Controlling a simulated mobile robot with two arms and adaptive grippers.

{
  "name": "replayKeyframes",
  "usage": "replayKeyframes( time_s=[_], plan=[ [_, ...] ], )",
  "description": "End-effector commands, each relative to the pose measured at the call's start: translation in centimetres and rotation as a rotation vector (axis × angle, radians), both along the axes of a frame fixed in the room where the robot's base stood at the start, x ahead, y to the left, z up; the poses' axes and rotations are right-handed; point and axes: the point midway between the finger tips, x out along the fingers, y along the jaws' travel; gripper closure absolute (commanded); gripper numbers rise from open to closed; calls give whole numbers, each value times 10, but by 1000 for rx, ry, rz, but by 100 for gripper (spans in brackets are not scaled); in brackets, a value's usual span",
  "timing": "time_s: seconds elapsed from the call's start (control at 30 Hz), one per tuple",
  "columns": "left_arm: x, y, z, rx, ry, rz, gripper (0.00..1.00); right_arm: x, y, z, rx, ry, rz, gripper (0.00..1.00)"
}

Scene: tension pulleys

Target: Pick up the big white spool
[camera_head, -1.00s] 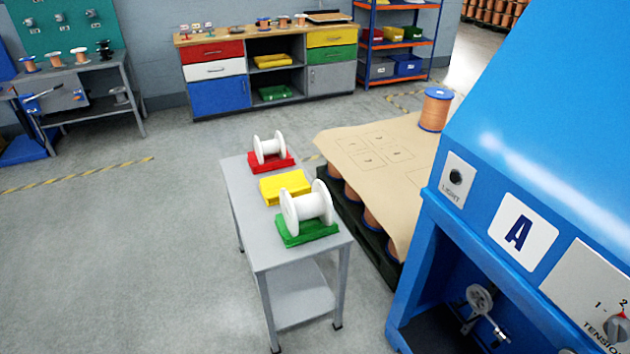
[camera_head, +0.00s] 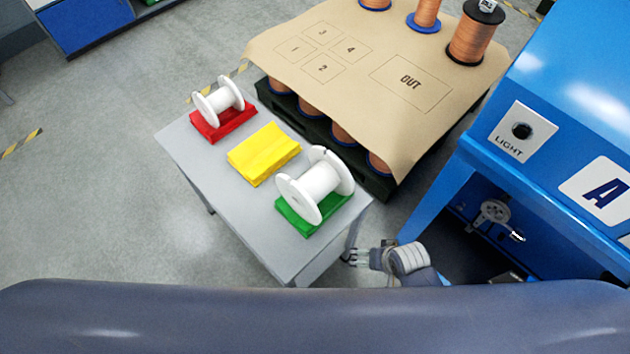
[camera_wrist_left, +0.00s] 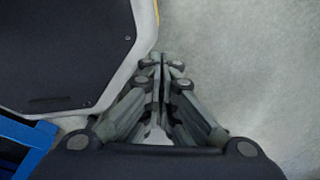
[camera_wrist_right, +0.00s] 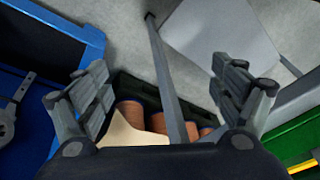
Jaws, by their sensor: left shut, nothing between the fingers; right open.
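The big white spool (camera_head: 316,184) lies on its side on the green block at the near end of the grey table in the head view. A smaller white spool (camera_head: 218,100) lies on the red block at the far end. My right gripper (camera_head: 352,257) is open and empty, low beside the table's near right corner, apart from the spool. In the right wrist view its fingers (camera_wrist_right: 165,85) are spread wide, with a table leg behind them. My left gripper (camera_wrist_left: 160,62) is shut and empty over bare floor in the left wrist view; it is not in the head view.
The grey table (camera_head: 190,160) also carries a yellow block (camera_head: 263,153). A brown sheet (camera_head: 400,60) on a dark pallet with copper spools (camera_head: 470,35) lies right of it. The blue machine (camera_head: 560,120) stands close at right. Floor at left is clear.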

Motion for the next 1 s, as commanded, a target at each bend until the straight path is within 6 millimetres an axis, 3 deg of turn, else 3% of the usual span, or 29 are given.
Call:
replayKeyframes(
  time_s=[0.03, 0.1, 0.3, 0.5, 0.77, 1.0],
  plan=[
    [-6, -2, 7, -2, 7, 1, 100, 27, 15, 44, 48, -39, -41, 12],
    [-11, -4, 10, -4, 15, 2, 100, 50, 37, 80, 123, -50, -121, 12],
    [-24, -11, 15, -12, 35, 3, 100, 89, 86, 149, 304, -28, -327, 12],
    [-24, -15, 19, -16, 36, 2, 100, 106, 115, 194, 421, 35, -508, 12],
    [-16, -9, 22, -10, 23, 1, 100, 109, 129, 216, 473, 91, -635, 12],
    [-11, -7, 20, -8, 16, 3, 100, 120, 141, 189, 477, 98, -649, 12]
  ],
)
